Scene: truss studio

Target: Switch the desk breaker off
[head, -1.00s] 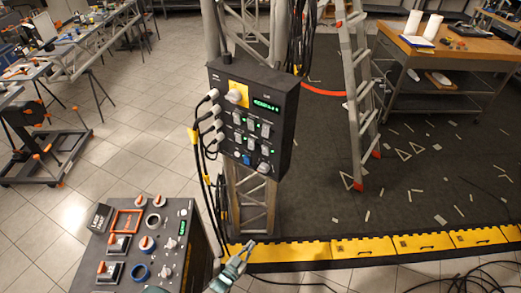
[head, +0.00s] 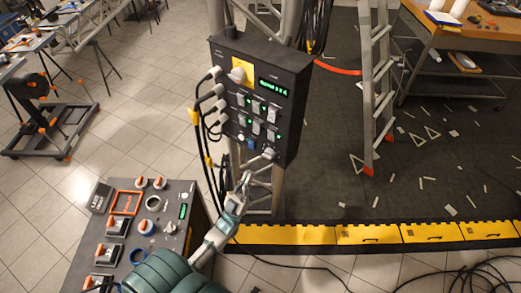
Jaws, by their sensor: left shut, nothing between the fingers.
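A black control box (head: 262,95) is mounted on the truss post. Its front has a grey knob on a yellow plate (head: 240,72), a green-lit display (head: 273,87), several small pale switches (head: 256,107), a blue part (head: 250,143) and a grey knob low at the right (head: 269,153). The labels are too small to read, so I cannot tell which control is the desk breaker. My left gripper (head: 247,178) is shut and empty, just below the box's lower edge by the low knob. I cannot tell whether it touches. My right gripper is not in view.
A grey console (head: 128,188) with orange-handled switches stands at lower left. Black cables with pale plugs (head: 207,104) hang along the box's left side. A yellow-edged dark platform (head: 370,233), a ladder (head: 376,90) and a wooden-topped bench (head: 470,38) lie to the right.

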